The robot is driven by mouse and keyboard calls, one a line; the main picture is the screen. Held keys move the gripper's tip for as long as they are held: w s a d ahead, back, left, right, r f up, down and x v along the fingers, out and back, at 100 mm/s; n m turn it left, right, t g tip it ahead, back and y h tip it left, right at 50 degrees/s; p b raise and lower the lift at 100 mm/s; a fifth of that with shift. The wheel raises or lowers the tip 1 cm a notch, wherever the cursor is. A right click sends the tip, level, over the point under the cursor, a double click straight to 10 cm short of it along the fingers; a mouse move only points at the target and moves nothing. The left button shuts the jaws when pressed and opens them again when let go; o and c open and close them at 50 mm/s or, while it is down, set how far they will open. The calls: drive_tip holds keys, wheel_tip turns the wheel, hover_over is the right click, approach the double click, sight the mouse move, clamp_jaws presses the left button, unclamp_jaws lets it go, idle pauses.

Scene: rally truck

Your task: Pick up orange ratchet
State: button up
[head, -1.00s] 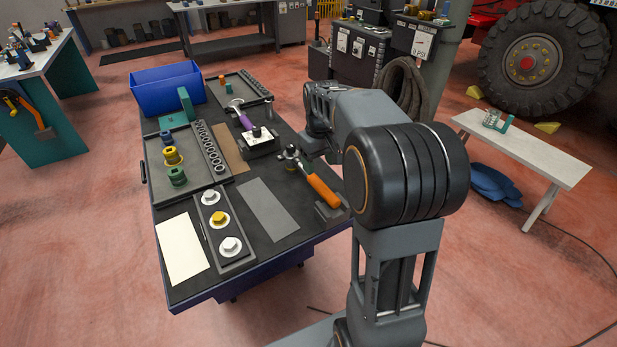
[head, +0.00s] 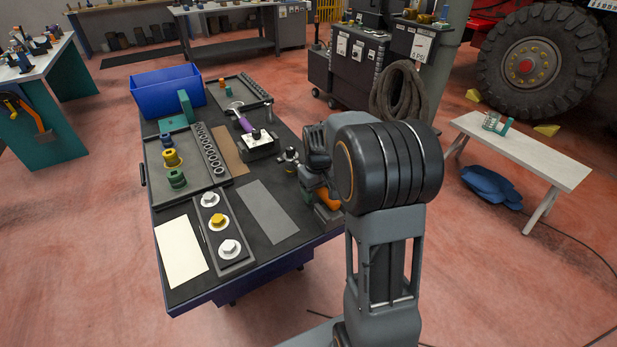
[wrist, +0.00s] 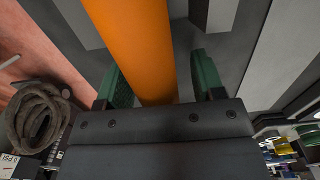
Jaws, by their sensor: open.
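The orange ratchet lies near the right edge of the dark workbench. In the head view its metal head (head: 289,156) shows left of my arm, and a bit of its orange handle (head: 327,200) shows below my wrist. The rest is hidden by my arm. In the wrist view the orange handle (wrist: 135,38) runs between the two green finger pads of my gripper (wrist: 162,82). The pads stand on either side of it with gaps showing, and the jaws are open. How deep the handle sits between the fingers I cannot tell.
A purple-handled tool (head: 243,123) lies left of the ratchet beside a dark block with a white top (head: 257,141). A grey mat (head: 266,211), a tray of three bolts (head: 236,262) and a socket tray (head: 155,167) cover the bench's left. A blue bin (head: 167,91) stands behind.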

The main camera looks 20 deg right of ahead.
clamp_jaws()
idle(0.6)
